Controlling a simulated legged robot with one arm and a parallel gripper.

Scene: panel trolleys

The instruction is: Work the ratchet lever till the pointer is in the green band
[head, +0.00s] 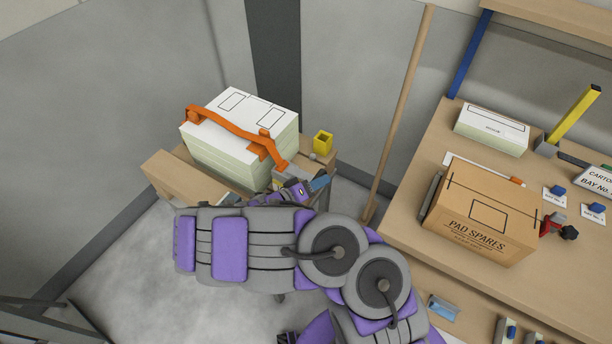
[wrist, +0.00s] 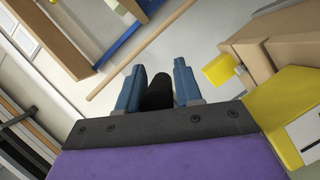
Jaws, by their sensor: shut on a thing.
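A pale panel stack (head: 225,125) stands on the trolley with an orange strap (head: 240,129) across it. A grey metal piece (head: 291,173), which looks like part of the ratchet, sits at the strap's lower right end. My gripper (head: 320,183) is at the trolley's right side, close to this piece. In the wrist view my gripper (wrist: 160,80) has its blue fingers on either side of a black grip (wrist: 157,94), and is shut on it. This grip appears to be the ratchet lever's handle. My arm hides much of the ratchet in the head view. I cannot make out the pointer or the green band.
A yellow open holder (head: 323,141) stands at the trolley's back corner and shows in the wrist view (wrist: 219,70). A wooden pole (head: 400,115) leans behind. The bench on the right carries a PAD SPARES carton (head: 478,220). Grey floor (head: 130,275) is clear at the lower left.

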